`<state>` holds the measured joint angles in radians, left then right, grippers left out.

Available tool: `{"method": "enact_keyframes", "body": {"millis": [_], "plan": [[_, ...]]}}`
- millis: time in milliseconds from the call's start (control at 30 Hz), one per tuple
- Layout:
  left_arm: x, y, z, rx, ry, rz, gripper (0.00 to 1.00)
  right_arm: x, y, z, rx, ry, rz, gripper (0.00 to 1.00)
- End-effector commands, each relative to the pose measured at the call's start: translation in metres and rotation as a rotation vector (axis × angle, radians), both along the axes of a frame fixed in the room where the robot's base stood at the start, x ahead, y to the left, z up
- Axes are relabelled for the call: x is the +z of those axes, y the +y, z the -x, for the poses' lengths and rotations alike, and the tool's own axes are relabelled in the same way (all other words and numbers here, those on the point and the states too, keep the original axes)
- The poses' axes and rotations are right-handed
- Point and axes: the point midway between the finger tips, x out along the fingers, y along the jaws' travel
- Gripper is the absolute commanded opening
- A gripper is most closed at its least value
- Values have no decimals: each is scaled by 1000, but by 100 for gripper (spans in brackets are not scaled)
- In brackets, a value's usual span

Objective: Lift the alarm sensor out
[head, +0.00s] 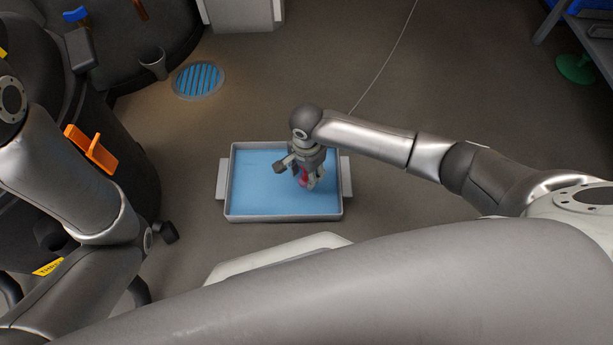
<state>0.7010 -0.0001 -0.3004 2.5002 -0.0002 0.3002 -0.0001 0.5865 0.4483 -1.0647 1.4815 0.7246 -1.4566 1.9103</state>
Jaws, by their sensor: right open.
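My right gripper (308,184) points down over the right half of a grey tray (232,187) with a light blue bottom. Its jaws are open.
A round floor drain (198,80) with blue slats lies behind the tray. A dark rounded machine with an orange handle (91,149) stands at the left. A thin cable (388,62) runs across the floor. A green round base (575,68) stands far right. The floor around the tray is mostly clear.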

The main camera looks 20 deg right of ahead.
Motion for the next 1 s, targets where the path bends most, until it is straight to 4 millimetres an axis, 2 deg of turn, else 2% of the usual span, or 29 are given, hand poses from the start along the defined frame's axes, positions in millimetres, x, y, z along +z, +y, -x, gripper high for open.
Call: {"method": "enact_keyframes", "body": {"millis": [67, 300, 400, 767, 1000], "plan": [[0, 0, 0, 0, -1, 0, 40, 0, 0, 0, 0, 0, 0, 40], [0, 0, 0, 0, -1, -1, 40, 0, 0, 0, 0, 0, 0, 9], [0, 0, 0, 0, -1, -1, 40, 0, 0, 0, 0, 0, 0, 0], [2, 0, 0, 0, 0, 0, 40, 3, 0, 0, 0, -1, 0, 0], [17, 0, 0, 0, 1, 0, 40, 21, 1, 0, 1, -1, -2, 0]]}}
